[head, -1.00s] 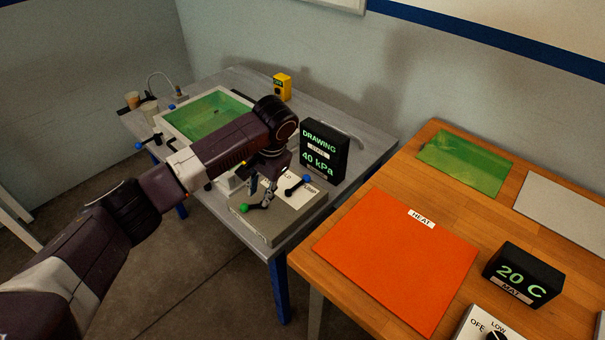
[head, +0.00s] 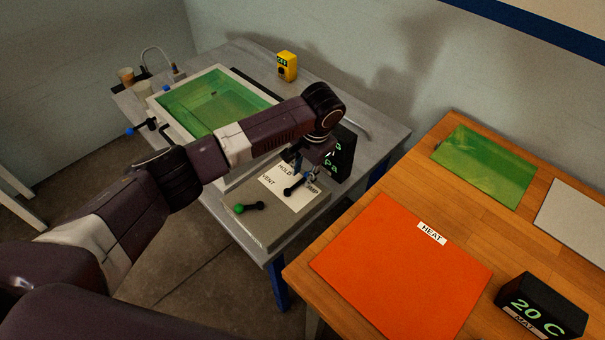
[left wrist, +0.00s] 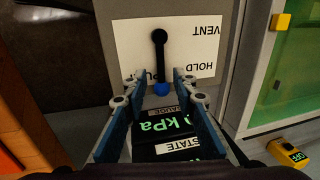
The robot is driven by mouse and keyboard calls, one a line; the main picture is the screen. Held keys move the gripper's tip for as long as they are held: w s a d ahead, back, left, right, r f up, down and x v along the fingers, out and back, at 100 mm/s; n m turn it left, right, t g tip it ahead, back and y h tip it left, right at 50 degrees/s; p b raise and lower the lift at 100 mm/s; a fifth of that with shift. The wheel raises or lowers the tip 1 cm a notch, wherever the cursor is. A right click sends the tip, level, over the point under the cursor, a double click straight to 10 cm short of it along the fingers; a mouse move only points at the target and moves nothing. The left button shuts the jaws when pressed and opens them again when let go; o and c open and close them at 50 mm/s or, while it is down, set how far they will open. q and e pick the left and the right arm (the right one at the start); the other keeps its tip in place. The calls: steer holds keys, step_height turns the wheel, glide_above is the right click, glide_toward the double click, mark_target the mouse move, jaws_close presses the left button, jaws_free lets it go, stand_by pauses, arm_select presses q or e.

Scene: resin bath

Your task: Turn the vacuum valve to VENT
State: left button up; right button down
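The vacuum valve is a black lever with a blue knob on the grey box (head: 262,228); its lever (head: 294,188) also shows in the left wrist view (left wrist: 159,60). A white label (head: 290,195) on the box reads VENT, HOLD and a partly hidden PUMP. The lever points to the PUMP end. My left gripper (head: 310,174) is over that end from above. In the left wrist view its fingers (left wrist: 160,98) are open, one on each side of the blue knob (left wrist: 162,89), with gaps showing. My right gripper is not in view.
A green-knobbed lever (head: 240,209) sits on the same box. A black gauge (head: 343,158) stands behind it, partly hidden by my arm. The green resin bath (head: 215,103) and a yellow OFF box (head: 287,66) are beyond. An orange heat mat (head: 400,270) lies on the wooden table.

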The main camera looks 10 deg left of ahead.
mark_target(299, 184)
arm_select(q)
steer(key=shift+w+a+f, duration=0.1)
steer(key=shift+w+f, duration=0.05)
steer(key=shift+f, duration=0.4)
steer(key=shift+w+a+f, duration=0.1)
steer(key=shift+w+f, duration=0.05)
steer(key=shift+f, duration=0.55)
steer(key=c, duration=0.5)
jaws_close()
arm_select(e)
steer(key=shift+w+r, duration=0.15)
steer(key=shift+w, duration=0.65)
